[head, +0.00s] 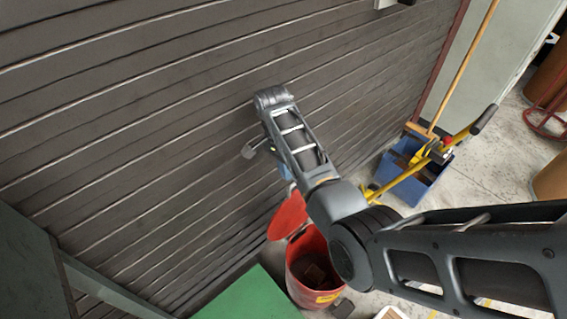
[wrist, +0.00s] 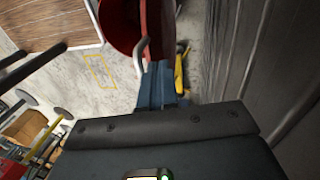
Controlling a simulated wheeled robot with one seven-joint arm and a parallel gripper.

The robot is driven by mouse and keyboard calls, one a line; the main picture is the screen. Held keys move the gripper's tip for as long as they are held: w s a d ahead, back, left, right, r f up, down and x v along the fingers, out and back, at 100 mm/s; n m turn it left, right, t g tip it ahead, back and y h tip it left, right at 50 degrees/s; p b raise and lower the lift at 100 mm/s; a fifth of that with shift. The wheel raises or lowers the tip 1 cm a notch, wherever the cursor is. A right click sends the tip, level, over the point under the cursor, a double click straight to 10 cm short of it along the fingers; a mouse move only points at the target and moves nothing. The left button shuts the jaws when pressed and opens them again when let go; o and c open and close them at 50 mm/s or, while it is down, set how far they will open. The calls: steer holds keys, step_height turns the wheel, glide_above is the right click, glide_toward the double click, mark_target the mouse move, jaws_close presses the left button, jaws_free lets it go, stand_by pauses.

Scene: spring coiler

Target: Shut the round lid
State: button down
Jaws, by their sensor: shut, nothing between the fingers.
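The red round bin (head: 305,262) stands on the floor at the bottom centre of the head view, partly covered by my arm. Its red round lid (head: 288,214) is open, tilted up on the wall side of the rim. In the wrist view, red bin or lid surfaces (wrist: 118,20) fill the top centre, with a pale curved bar in front. My gripper (wrist: 158,72) is shut and empty, its bluish fingers pointing towards the red surfaces. In the head view my arm hides most of the gripper; a bluish bit shows just above the lid. I cannot tell whether it touches.
A dark slatted wall (head: 130,120) runs close behind the bin. A blue mop bucket (head: 425,190) with yellow parts stands to the right, with a broom handle (head: 468,60) leaning behind it. A green surface (head: 248,298) lies left of the bin.

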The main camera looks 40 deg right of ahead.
steer(key=shift+s+f+b, duration=0.1)
steer(key=shift+s+f, duration=0.1)
steer(key=shift+f, duration=0.7)
steer(key=shift+s+f+b, duration=0.1)
steer(key=shift+s+f, duration=0.05)
steer(key=shift+f, duration=0.75)
steer(key=shift+s+f+b, duration=0.1)
steer(key=shift+s+f, duration=0.1)
steer(key=shift+f, duration=0.7)
steer(key=shift+s, duration=0.15)
